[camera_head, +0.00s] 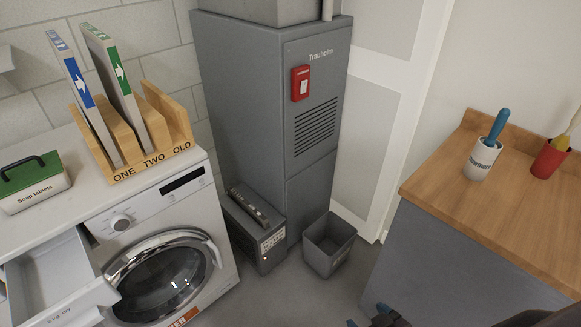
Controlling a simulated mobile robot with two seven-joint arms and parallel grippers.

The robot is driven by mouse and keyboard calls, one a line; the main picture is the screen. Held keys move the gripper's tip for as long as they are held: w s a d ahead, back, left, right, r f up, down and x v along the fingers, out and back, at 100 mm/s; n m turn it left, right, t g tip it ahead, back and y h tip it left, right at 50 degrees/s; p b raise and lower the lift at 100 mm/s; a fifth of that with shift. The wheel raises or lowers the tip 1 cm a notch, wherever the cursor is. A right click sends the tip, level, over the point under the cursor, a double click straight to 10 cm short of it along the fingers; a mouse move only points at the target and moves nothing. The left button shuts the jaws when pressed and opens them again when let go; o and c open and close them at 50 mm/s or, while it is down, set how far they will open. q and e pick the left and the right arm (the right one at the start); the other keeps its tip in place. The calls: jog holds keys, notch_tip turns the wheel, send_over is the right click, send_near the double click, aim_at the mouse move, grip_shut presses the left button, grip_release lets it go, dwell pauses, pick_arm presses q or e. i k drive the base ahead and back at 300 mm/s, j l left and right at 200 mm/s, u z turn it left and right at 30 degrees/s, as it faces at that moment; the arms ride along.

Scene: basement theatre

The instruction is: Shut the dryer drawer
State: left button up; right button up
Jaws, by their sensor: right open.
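The dryer (160,215) is a white front-loading machine at the left, with a round glass door that looks closed. Its drawer (98,292) stands pulled out at the upper left of its front, open at the top, its inside showing pale grey with faint lettering. The drawer's left part is cut off by the picture edge. My right gripper (368,316) is at the bottom edge, right of centre, only partly in view. Its blue-tipped fingers are apart, with nothing seen between them. It is well to the right of the drawer, apart from it. My left gripper is not in view.
A soap tablets box (35,183) and a wooden rack (155,140) with upright sleeves stand on the dryer top. A grey cabinet (265,110), a dark case (254,228) and a bin (328,245) stand right of it. A wood-topped counter (500,220) is at right.

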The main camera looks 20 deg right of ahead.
aim_at(60, 281)
jog(key=u, duration=1.1)
